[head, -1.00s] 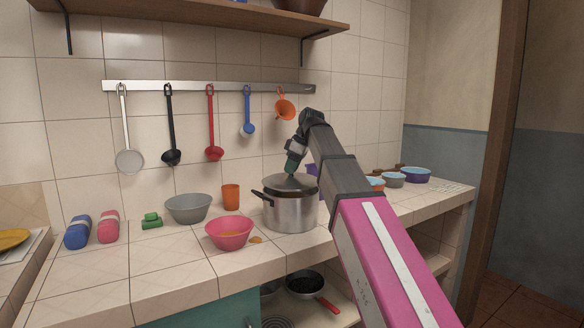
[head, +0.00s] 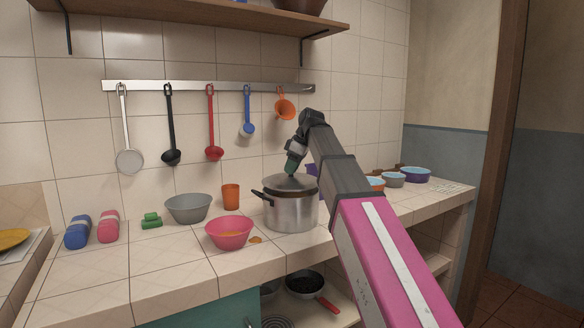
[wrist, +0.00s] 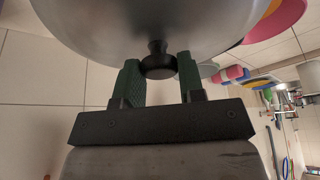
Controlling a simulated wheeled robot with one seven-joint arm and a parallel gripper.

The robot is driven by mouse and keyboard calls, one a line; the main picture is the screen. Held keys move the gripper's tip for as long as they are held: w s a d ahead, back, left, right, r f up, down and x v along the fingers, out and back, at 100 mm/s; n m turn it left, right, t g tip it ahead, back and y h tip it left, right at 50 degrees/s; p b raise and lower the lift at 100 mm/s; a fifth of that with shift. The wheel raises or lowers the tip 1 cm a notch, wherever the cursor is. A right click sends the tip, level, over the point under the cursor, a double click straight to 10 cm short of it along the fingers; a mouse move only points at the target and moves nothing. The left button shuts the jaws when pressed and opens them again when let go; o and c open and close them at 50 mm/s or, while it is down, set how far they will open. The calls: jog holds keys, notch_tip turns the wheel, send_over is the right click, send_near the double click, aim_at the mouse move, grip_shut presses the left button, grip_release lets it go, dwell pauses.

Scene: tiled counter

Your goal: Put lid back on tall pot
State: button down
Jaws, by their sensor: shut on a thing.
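The tall pot (head: 291,213) is a shiny metal pot with dark handles, standing on the tiled counter. Its grey lid (head: 278,186) lies over the pot's mouth and looks about level; I cannot tell if it sits fully on the rim. My gripper (head: 291,168) points down at the lid's top. In the wrist view the dark lid knob (wrist: 158,64) is between the two green fingers of my gripper (wrist: 159,75), which is shut on it. The lid's underside and the pot's far rim are hidden.
A pink bowl (head: 229,233), a grey bowl (head: 188,208) and an orange cup (head: 231,196) stand left of the pot. Small bowls (head: 393,180) stand to the right behind my arm. Utensils hang from a wall rail (head: 205,87). The counter's front left is clear.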

dwell(0.8)
jog(key=shift+c, duration=0.8)
grip_release()
jog(key=shift+r, duration=0.1)
jog(key=shift+r, duration=3.35)
grip_shut()
jog(key=shift+f, duration=3.7)
